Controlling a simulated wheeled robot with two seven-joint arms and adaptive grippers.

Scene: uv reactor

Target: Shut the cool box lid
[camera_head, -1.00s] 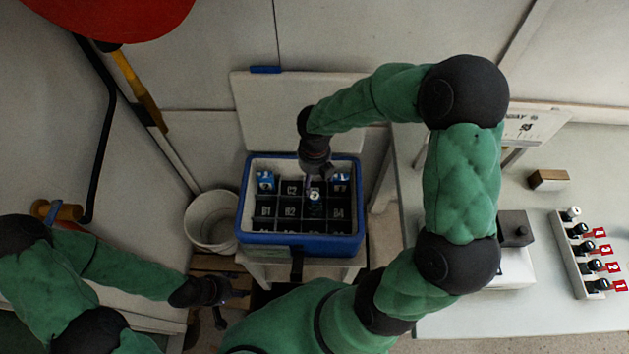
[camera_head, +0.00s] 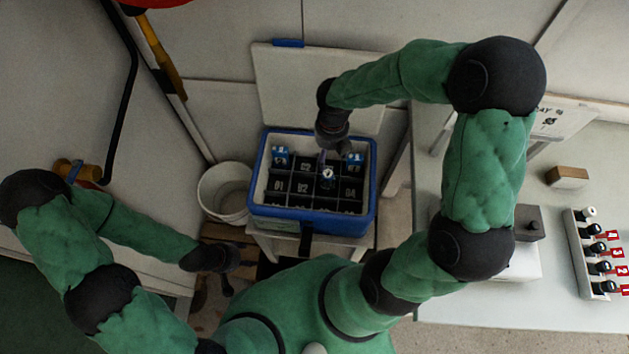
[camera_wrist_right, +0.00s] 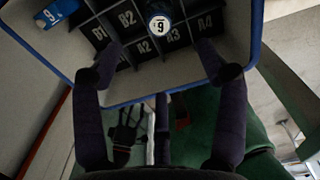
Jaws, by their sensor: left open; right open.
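The blue cool box (camera_head: 300,222) stands open below my right arm. Its pale lid (camera_head: 278,92) is raised behind it, upright or leaning back near the wall. Inside is a dark divider with labelled compartments, and several blue-labelled items sit in it. My right gripper (camera_head: 325,158) is over the box, open and empty; its fingers are hard to make out there. My left gripper (camera_head: 226,284) is open and empty, left of and in front of the box.
A white bucket (camera_head: 222,204) stands just left of the box. A pale bench (camera_head: 450,290) on the right holds a rack (camera_head: 592,258) of dark-topped vials with red tags, a grey box (camera_head: 528,220) and a brown block (camera_head: 566,176). A pole leans at the left.

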